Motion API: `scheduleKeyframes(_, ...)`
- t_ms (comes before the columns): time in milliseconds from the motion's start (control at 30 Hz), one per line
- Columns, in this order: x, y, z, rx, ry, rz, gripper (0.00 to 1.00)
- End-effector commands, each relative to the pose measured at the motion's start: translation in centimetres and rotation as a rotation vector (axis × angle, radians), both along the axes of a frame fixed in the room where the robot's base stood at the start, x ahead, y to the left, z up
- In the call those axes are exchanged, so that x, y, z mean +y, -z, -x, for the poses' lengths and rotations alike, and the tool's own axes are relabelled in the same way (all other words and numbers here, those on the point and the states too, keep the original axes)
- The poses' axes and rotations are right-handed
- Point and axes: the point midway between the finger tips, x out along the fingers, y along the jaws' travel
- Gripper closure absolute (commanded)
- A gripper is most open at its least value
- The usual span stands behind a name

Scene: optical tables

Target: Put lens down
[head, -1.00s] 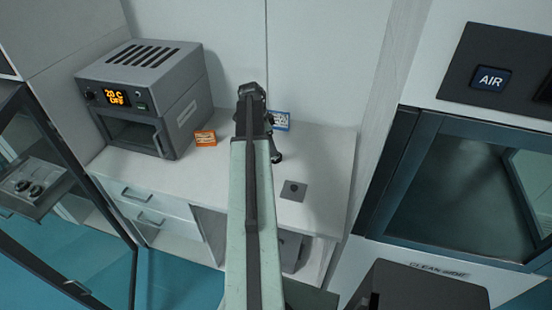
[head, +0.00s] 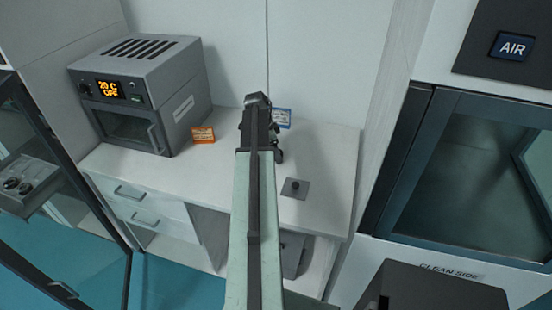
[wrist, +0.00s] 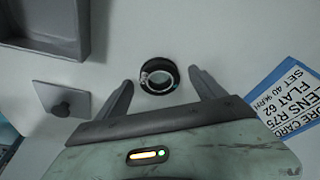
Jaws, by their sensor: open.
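The lens (wrist: 158,76), a clear disc in a dark ring mount, rests on the white bench top in the wrist view. My gripper (wrist: 160,88) is open, with one finger on each side of the lens and a gap showing to both. The lens lies between and slightly beyond the fingertips. In the head view my arm covers the lens, and only part of my gripper (head: 277,152) shows at the arm's far end above the bench (head: 325,150).
A blue-edged lens card (wrist: 290,95) lies right of the gripper. A grey plate with a black knob (head: 294,187) is on the bench. A grey tray (wrist: 45,25) shows at the wrist view's upper left.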

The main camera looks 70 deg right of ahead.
Motion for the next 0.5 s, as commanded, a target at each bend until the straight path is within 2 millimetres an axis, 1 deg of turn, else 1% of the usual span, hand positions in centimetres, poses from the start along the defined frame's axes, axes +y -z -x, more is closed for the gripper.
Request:
scheduleKeyframes(33, 0.01, -0.10, 0.01, 0.000, 0.000, 0.000, 0.21)
scheduleKeyframes(67, 0.01, -0.10, 0.01, 0.000, 0.000, 0.000, 0.29)
scheduleKeyframes(100, 0.01, -0.11, 0.01, 0.000, 0.000, 0.000, 0.41)
scheduleKeyframes(167, 0.00, -0.12, 0.01, 0.000, 0.000, 0.000, 0.57)
scheduleKeyframes(200, 0.00, -0.12, 0.01, 0.000, 0.000, 0.000, 0.68)
scheduleKeyframes(267, 0.00, -0.11, 0.03, 0.000, 0.000, 0.000, 0.85)
scheduleKeyframes(300, 0.00, -0.11, 0.04, 0.000, 0.000, 0.000, 0.95)
scheduleKeyframes(500, 0.00, -0.18, 0.05, 0.000, 0.001, -0.001, 0.96)
